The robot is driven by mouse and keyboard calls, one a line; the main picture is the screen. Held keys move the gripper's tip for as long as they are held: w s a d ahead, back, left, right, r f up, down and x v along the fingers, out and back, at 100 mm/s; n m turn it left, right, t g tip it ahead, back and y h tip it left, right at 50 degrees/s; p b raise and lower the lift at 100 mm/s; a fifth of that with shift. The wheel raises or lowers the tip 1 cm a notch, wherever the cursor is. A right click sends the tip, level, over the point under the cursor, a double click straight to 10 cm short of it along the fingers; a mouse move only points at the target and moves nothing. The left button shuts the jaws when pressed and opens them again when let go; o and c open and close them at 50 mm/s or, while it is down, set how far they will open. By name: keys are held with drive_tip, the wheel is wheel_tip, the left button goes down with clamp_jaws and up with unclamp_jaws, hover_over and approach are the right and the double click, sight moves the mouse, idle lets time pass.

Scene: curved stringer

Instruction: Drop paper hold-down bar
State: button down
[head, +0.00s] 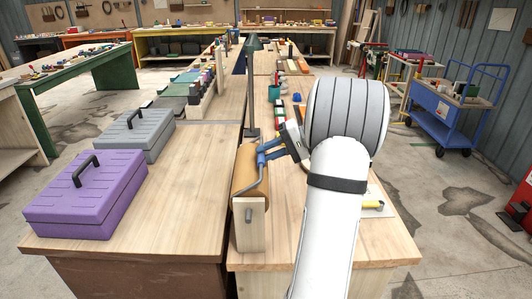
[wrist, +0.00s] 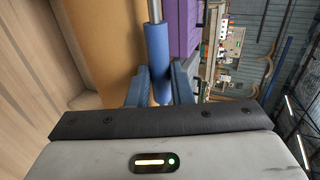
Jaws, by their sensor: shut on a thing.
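The paper hold-down bar is a thin grey metal rod with a blue grip; its grip (wrist: 158,60) runs down between my fingers in the wrist view. In the head view the grey rod (head: 261,187) shows in front of the brown paper roll (head: 244,165), which sits in a wooden stand (head: 249,226) on the bench. My gripper (head: 268,155) reaches in from the right and is shut on the blue grip. The wrist view also shows my gripper (wrist: 158,88) with blue fingers on both sides of the grip. I cannot tell whether the bar touches the paper.
A green lamp (head: 252,85) stands just behind the roll. A purple toolbox (head: 85,195) and a grey toolbox (head: 138,133) sit on the left bench. Small coloured items and bins line the bench behind. Bare wood (head: 185,200) lies left of the roll.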

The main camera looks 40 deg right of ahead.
drive_tip(key=shift+f, duration=0.1)
drive_tip(key=c, duration=1.3)
unclamp_jaws()
drive_tip(key=v, duration=0.7)
drive_tip(key=shift+s+d, duration=0.25)
